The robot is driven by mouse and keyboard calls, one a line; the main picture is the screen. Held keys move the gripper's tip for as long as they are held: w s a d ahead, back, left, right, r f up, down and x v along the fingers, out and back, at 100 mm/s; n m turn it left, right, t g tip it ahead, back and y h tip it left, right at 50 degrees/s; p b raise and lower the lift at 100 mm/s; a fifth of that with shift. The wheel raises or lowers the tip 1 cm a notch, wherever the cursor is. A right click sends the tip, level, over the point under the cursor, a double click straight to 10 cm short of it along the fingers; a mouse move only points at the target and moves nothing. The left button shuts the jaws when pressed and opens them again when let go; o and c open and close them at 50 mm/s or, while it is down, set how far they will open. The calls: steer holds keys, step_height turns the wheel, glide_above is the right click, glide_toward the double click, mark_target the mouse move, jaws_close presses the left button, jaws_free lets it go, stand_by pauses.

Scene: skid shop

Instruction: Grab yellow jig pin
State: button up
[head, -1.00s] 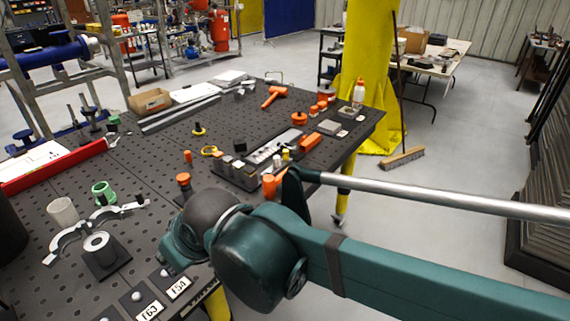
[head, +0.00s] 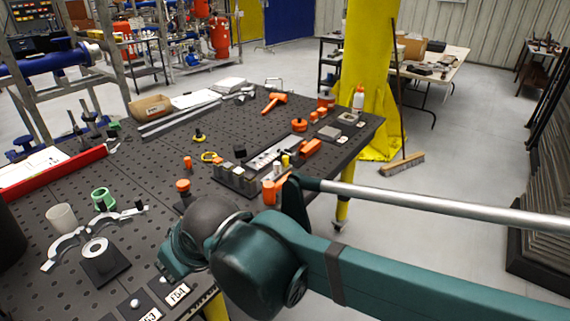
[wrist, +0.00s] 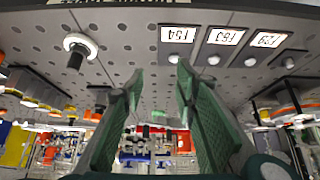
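Small yellow pieces that could be the jig pin lie on the black perforated table: a short upright yellow piece (head: 285,160) by the dark tray, a black knob with a yellow collar (head: 198,137), and a yellow ring (head: 208,156). I cannot tell which is the jig pin. My gripper (wrist: 157,82) shows two green fingers spread apart with nothing between them, pointing at the dark table. In the head view my arm mostly hides it, at the table's near edge by the numbered labels, well short of the yellow pieces.
The dark tray (head: 232,180) holds several small blocks. A yellow column (head: 368,75) rises behind the table. Bare table lies left of centre.

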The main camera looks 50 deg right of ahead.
steer(key=shift+o, duration=0.6)
steer(key=w+d+r+m+g+h+p, duration=0.15)
steer(key=w+d+r+m+p, duration=0.25)
steer(key=w+d+r+p, duration=0.55)
steer(key=m+g+y+p, duration=0.1)
steer(key=m+g+p, duration=0.5)
steer(key=m+p, duration=0.85)
glide_above(285, 156)
steer(key=p, duration=0.2)
steer(key=f, duration=0.2)
steer(key=f+n, duration=0.1)
steer(key=f, duration=0.1)
steer(key=a+f+n, duration=0.1)
steer(key=f, duration=0.1)
steer(key=shift+f+n+t, duration=0.2)
steer(key=shift+n+t, duration=0.05)
steer(key=shift+s+d+f+y, duration=0.15)
steer(key=shift+d+f+y, duration=0.15)
steer(key=shift+d, duration=0.15)
